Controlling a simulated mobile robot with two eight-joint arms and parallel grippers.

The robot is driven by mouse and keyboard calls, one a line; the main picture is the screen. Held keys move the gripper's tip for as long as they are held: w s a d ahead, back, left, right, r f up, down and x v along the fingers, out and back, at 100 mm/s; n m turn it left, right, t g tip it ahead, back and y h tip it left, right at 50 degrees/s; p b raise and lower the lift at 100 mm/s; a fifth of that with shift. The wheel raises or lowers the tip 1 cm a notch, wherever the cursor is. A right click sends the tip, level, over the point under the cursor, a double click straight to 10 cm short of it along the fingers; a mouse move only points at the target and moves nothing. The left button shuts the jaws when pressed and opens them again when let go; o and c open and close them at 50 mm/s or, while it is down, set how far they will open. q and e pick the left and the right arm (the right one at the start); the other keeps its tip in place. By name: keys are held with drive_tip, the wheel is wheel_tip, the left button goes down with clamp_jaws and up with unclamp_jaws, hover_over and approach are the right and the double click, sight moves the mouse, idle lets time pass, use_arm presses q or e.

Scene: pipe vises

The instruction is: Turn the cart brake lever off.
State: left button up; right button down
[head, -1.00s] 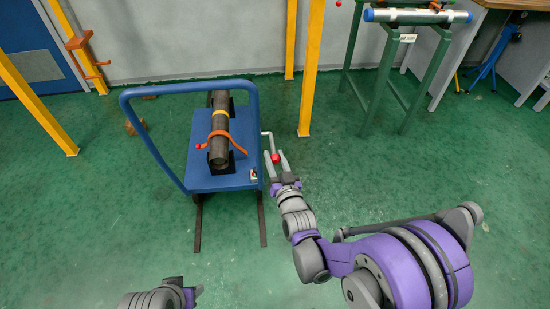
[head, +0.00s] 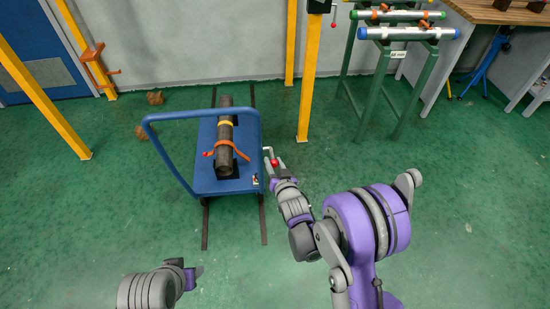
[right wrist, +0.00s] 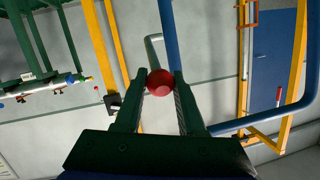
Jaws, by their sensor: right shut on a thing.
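The blue cart (head: 205,183) stands on the green floor left of my right arm. Its brake lever (head: 267,151) is a thin pale bent rod at the cart's right side, ending in a red ball knob (head: 274,163). My right gripper (head: 275,167) is shut on this knob. In the right wrist view the red knob (right wrist: 159,82) sits between the two fingertips (right wrist: 160,85), with the pale rod (right wrist: 152,50) rising behind it. My left gripper (head: 190,275) is low in the head view, away from the cart; its jaw opening cannot be made out.
A dark pipe (head: 225,135) with an orange strap lies on the cart. A small marked plate (head: 255,180) sits at the deck's near right corner. A yellow post (head: 308,85) stands behind the lever. A green rack (head: 375,105) with pipes is farther right. Floor around the cart is mostly clear.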

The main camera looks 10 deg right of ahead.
sight(273, 159)
drive_tip(key=shift+w+r, duration=0.1)
drive_tip(key=shift+r, duration=0.15)
drive_tip(key=shift+w+g, duration=0.1)
drive_tip(key=shift+g, duration=0.2)
drive_tip(key=shift+w+r+g+b, duration=0.1)
drive_tip(key=shift+r+g+b, duration=0.1)
drive_tip(key=shift+g+b, duration=0.15)
drive_tip(key=shift+w+r, duration=0.1)
drive_tip(key=shift+r, duration=0.15)
drive_tip(key=shift+w+r+g+p, duration=0.45)
drive_tip(key=shift+r+g+p, duration=0.3)
use_arm(q)
drive_tip(key=shift+r+p, duration=0.6)
drive_tip(key=shift+r, duration=0.85)
use_arm(e)
drive_tip(key=shift+w+r+m+g+h, duration=0.3)
drive_tip(key=shift+w+r+g, duration=0.15)
drive_tip(key=shift+g, duration=0.25)
drive_tip(key=shift+w, duration=0.1)
use_arm(q)
drive_tip(key=shift+c, duration=0.3)
